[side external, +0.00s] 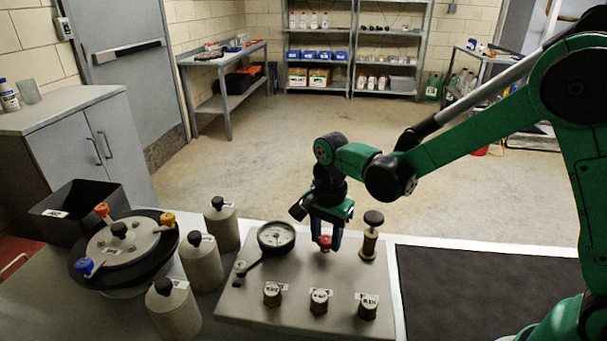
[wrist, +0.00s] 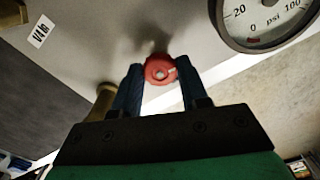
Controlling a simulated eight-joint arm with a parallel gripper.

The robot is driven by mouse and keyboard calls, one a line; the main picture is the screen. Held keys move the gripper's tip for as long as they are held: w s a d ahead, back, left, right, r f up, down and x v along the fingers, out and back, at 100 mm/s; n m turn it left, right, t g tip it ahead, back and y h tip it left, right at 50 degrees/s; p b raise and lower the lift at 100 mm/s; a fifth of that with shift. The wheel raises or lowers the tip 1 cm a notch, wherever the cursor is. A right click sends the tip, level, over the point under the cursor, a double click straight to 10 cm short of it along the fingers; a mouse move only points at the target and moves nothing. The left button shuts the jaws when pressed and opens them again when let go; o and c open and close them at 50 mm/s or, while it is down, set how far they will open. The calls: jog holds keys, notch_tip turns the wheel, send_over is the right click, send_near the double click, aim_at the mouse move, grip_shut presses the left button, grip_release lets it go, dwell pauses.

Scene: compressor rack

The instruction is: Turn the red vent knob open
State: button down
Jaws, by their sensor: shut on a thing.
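The red vent knob (side external: 324,241) sits on the back part of the grey panel (side external: 245,299), between the pressure gauge and a brass post with a black top. My gripper (side external: 325,238) points down over it with its blue fingers shut on the knob, one on each side. In the wrist view, the red knob (wrist: 160,70) shows between the two blue fingertips (wrist: 160,82), with a small pale mark on its face. The knob's stem is mostly hidden.
The gauge (side external: 276,237) stands just left of the knob. The brass post (side external: 371,236) stands close on the right. Several brass knobs (side external: 319,301) line the panel's front. Grey canisters (side external: 201,262) and a round lidded vessel (side external: 123,250) stand left. A dark mat (side external: 480,300) lies clear at right.

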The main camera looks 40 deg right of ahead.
jog(key=n, duration=0.5)
jog(key=shift+n, duration=0.4)
jog(key=n, duration=1)
jog(key=shift+n, duration=2.5)
jog(key=shift+c, duration=2.3)
grip_release()
jog(key=shift+r, duration=0.15)
